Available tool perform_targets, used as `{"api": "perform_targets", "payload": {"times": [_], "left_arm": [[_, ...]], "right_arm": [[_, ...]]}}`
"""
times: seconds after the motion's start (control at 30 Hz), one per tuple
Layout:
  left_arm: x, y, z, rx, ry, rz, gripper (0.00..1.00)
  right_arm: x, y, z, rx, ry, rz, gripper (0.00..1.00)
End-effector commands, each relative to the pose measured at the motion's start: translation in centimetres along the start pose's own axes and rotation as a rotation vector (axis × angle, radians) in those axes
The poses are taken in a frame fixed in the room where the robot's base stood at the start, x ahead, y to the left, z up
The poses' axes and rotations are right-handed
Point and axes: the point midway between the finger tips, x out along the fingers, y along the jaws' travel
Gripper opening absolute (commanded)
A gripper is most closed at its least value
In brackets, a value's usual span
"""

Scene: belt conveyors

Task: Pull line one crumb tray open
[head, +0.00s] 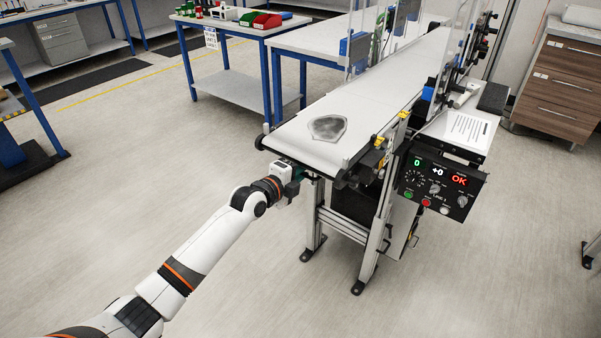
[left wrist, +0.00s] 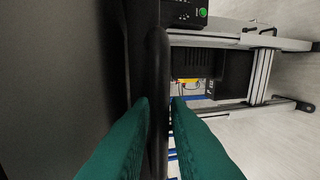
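The near conveyor (head: 365,95) has a white belt with a grey shield-shaped patch near its end. My left gripper (head: 298,172) is at the end of this conveyor, just below belt level. In the left wrist view, its green fingers (left wrist: 160,103) lie close on both sides of a dark upright bar (left wrist: 159,70), with little or no gap. The bar looks like a handle. The crumb tray itself cannot be made out in the head view, where the gripper and conveyor end hide that spot. My right gripper is not in view.
A control panel (head: 438,190) with green and red displays hangs on the conveyor's right side. Conveyor legs (head: 378,235) stand below. A blue-legged table (head: 236,84) with coloured bins is behind left. Wooden drawers (head: 560,82) stand at right. The floor left of the conveyor is clear.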

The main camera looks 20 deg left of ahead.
Motion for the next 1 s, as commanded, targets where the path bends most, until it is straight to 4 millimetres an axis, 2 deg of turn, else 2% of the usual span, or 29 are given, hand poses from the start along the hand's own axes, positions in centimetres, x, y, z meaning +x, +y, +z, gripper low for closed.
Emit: {"api": "perform_targets", "payload": {"times": [0.2,0.3,0.67,0.77,0.87,1.0], "left_arm": [[0.0,0.0,0.0,0.000,0.000,0.000,0.15],[0.0,0.0,0.0,0.000,0.000,0.000,0.01],[-0.3,0.0,-0.1,0.002,0.001,-0.001,0.00],[-1.3,-0.2,-0.1,0.003,0.001,-0.003,0.00],[-3.1,-0.4,-0.1,0.005,0.000,-0.006,0.00],[-6.7,-1.0,-0.1,0.006,-0.001,-0.008,0.00]], "right_arm": [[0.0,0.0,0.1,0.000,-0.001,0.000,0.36],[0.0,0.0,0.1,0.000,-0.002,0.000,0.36],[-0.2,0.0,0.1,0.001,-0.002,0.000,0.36],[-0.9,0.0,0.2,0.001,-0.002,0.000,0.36],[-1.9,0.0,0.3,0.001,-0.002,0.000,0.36],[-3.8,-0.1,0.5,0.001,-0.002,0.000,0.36]]}}
